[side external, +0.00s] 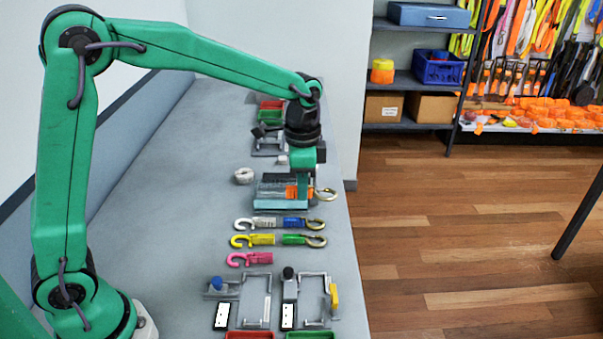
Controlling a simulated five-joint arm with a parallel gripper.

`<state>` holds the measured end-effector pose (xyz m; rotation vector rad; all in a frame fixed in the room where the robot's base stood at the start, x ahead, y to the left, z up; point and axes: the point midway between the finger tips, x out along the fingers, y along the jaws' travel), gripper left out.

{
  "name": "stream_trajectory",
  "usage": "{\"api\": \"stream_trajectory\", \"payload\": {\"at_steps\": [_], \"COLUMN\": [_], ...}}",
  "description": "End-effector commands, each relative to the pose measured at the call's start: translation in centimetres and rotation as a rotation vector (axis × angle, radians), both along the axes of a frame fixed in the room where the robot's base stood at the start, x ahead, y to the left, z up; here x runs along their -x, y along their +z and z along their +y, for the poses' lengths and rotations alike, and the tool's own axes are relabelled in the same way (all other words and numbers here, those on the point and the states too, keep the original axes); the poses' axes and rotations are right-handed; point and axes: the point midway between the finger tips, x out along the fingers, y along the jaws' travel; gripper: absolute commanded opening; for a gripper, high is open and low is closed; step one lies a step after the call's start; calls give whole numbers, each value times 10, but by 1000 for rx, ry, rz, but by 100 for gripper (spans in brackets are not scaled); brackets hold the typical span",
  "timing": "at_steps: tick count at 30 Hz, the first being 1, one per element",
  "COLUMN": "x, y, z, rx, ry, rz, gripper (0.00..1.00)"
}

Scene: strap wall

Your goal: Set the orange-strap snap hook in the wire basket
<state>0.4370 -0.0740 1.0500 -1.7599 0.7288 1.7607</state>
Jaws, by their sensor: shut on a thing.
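My gripper (304,195) points down at the far part of the bench and is shut on the orange-strap snap hook (325,194). The snap hook's brass hook end sticks out to the right of the fingers, and orange strap shows beside them. The fingers hide its middle. A low container with a pale teal front (280,205) and dark, grille-like upper part lies under and left of the gripper; it appears to be the wire basket. I cannot tell whether the snap hook touches it or hangs above it.
In front lie a white-and-blue snap hook (280,223), a yellow-and-green one (279,240) and a pink one (249,259). Metal clamp frames (255,302) and red and green trays (310,335) are nearer. A white roll (244,176) stands left. The bench's left side is clear.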

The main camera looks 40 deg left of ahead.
Motion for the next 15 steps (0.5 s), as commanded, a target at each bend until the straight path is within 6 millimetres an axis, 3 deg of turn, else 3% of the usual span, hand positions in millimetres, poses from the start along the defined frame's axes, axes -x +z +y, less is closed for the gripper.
{"api": "stream_trajectory", "payload": {"at_steps": [6,15], "x": [-38,-67], "y": [-1,-4], "z": [63,142], "rx": [0,0], "ry": [8,4], "rz": [0,-1], "gripper": [0,0]}}
